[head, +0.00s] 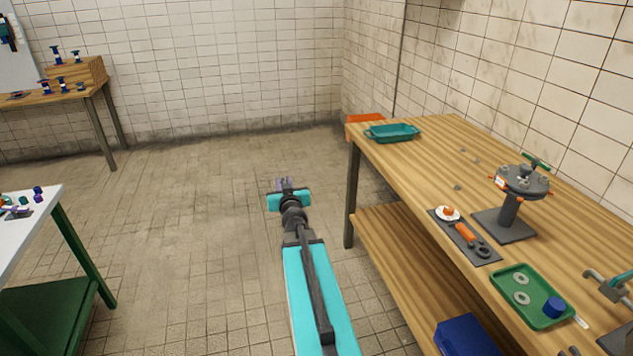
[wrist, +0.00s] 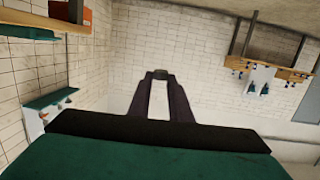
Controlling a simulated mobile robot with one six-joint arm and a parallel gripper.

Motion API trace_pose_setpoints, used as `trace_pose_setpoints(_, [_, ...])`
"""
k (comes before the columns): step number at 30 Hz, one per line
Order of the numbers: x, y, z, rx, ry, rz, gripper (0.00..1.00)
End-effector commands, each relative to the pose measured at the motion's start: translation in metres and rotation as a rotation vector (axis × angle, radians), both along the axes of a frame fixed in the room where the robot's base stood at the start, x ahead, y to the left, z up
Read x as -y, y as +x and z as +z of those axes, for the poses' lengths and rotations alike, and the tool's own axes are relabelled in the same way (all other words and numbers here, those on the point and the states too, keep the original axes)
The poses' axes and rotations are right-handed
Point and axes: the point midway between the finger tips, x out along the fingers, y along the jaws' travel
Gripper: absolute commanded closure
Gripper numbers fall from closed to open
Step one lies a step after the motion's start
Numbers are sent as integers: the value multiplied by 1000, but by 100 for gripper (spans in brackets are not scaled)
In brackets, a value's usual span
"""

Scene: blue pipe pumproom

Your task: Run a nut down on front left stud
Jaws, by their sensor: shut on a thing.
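A round grey flange (head: 522,182) with several studs around its rim and a green-handled valve part on top stands on a pedestal on the wooden bench at the right. Which stud is front left, and its thread, are too small to tell. Small grey pieces that look like nuts (head: 457,187) lie loose on the bench left of the flange. My gripper (head: 284,182) is over the open floor, left of the bench and well apart from the flange. In the wrist view my gripper (wrist: 160,78) is shut on a small dark nut (wrist: 160,74) at its fingertips.
A white table (head: 25,225) stands at the left. The floor between is clear.

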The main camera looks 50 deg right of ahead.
Motion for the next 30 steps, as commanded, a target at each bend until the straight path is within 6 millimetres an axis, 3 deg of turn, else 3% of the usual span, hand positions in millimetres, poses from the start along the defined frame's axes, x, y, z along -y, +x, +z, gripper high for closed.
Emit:
trace_pose_setpoints(6, [-77,40,-2,-5,-3,252,100])
trace_pose_setpoints(15, [-190,68,-5,-11,-4,599,100])
trace_pose_setpoints(23, [-291,68,-8,-13,-1,905,100])
trace_pose_setpoints(30, [-382,45,-9,-12,5,1197,100])
